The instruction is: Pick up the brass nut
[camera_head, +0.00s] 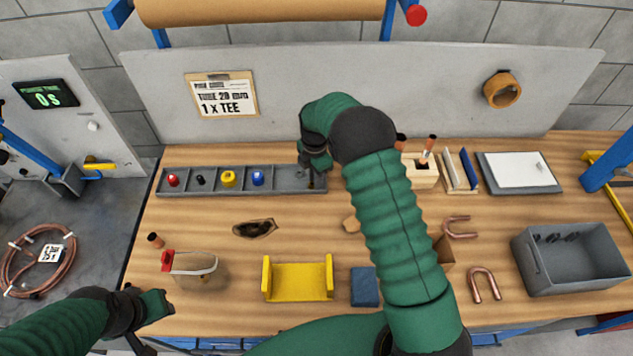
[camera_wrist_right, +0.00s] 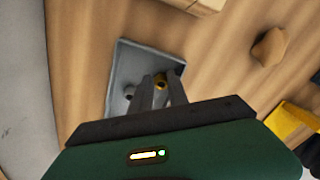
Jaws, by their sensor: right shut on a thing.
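The brass nut (camera_wrist_right: 160,82) shows in the wrist view as a small gold-coloured piece between the fingertips of my right gripper (camera_wrist_right: 157,90). The gripper is shut on it, at the end of the grey compartment tray (camera_wrist_right: 127,59). Its far side is hidden by the fingers, and I cannot tell whether it touches the tray floor. In the head view my right gripper (camera_head: 313,172) is over the right end of the grey tray (camera_head: 205,192). My left gripper (camera_head: 157,305) is at the front left of the bench, away from the tray; its finger opening is unclear.
The tray holds red (camera_head: 173,180), black, yellow (camera_head: 228,178) and blue (camera_head: 258,177) pieces. A yellow holder (camera_head: 298,283), a blue block (camera_head: 365,287), copper bends (camera_head: 484,285) and a grey bin (camera_head: 575,262) stand on the bench. A wall panel rises behind.

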